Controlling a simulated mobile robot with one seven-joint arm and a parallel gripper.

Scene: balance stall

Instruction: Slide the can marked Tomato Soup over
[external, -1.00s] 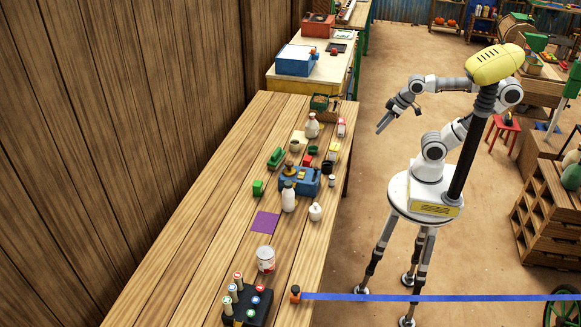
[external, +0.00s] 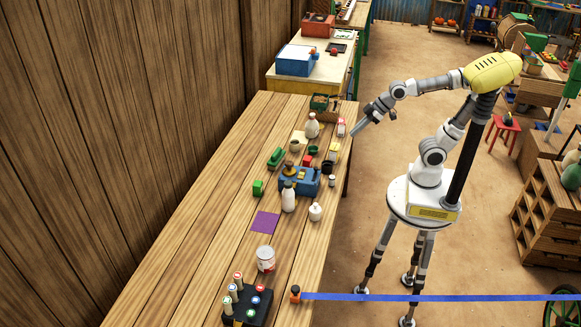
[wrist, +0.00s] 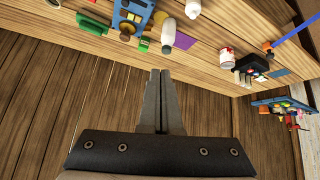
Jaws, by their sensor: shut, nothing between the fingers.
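A white can with a red band (external: 265,259) stands upright near the front part of the long wooden table; its printing is too small to read. It also shows in the wrist view (wrist: 228,59), right of my fingers. A purple square (external: 265,223) lies flat on the table just beyond the can. My gripper (external: 356,135) is shut and empty, held in the air beside the table's right edge, well away from the can. In the wrist view my closed fingers (wrist: 160,74) point up the picture.
A black block with several pegs (external: 248,306) stands near the can, with an orange-topped post (external: 295,294) and blue ribbon beside it. A white bottle (external: 288,197), a blue scale-like device (external: 308,183) and a small white jar (external: 315,212) stand farther along. Bare planks surround the can.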

